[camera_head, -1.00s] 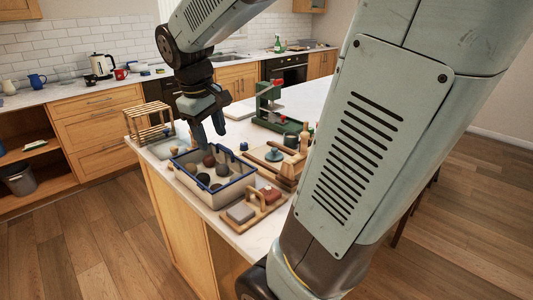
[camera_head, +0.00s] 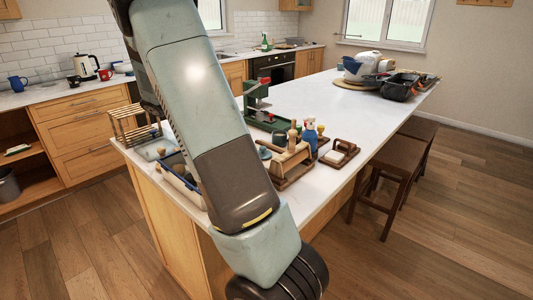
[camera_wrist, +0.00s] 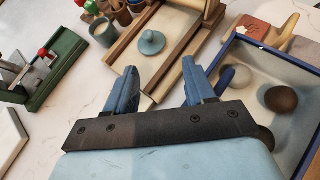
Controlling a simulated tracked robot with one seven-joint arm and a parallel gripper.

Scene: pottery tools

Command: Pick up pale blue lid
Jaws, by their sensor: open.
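The pale blue lid (camera_wrist: 151,42) is a small round disc with a knob on top. It lies on a pale board with wooden edges (camera_wrist: 127,57), seen in the wrist view. In the head view a part of the lid (camera_head: 264,153) shows just right of my arm. My gripper (camera_wrist: 161,80) is open and empty, its two blue fingers pointing toward the board. The lid lies beyond the fingertips, roughly between them in the picture and apart from them.
A blue-rimmed tray (camera_wrist: 222,52) with dark and pale balls stands right of the fingers. Cups of tools (camera_wrist: 104,30) stand beyond on the left. A green metal stand (camera_wrist: 45,75) is at far left.

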